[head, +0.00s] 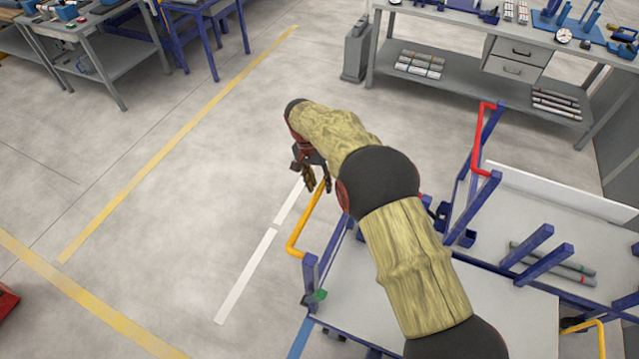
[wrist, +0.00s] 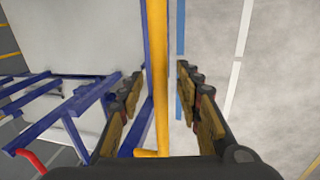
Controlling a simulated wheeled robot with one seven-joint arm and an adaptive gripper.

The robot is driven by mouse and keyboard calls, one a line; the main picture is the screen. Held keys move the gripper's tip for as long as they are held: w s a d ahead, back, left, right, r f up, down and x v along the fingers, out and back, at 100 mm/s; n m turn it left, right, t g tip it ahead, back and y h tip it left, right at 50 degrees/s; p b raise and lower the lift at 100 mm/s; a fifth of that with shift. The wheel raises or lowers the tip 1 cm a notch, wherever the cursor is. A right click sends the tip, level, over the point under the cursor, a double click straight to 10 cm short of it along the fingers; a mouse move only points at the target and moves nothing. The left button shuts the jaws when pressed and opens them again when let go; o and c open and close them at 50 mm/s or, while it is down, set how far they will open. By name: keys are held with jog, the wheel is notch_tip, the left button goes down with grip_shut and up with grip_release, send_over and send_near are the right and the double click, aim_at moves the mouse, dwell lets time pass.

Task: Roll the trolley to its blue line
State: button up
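The trolley (head: 365,284) has a pale grey top and a blue frame, with a yellow handle (head: 304,226) at its left end. The top also shows in the wrist view (wrist: 85,35). My gripper (head: 318,184) is at the handle's far end. In the wrist view the yellow bar (wrist: 158,75) runs between my open fingers (wrist: 163,105), with a gap on each side. The blue line (head: 299,340) lies on the floor by the trolley's near left corner. It also shows beside the trolley in the wrist view (wrist: 180,60). My arm hides part of the trolley.
A second blue frame with a red handle (head: 480,140) and pipes (head: 555,262) stands close behind the trolley. A white broken line (head: 245,277) lies left of the trolley on clear floor. A grey workbench (head: 460,85) stands at the back right, and more benches (head: 120,65) at the back left.

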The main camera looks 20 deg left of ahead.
notch_tip(320, 180, up, 12)
jog(key=a, duration=0.2)
jog(key=shift+a+f, duration=0.15)
jog(key=shift+a, duration=0.05)
dwell(0.6)
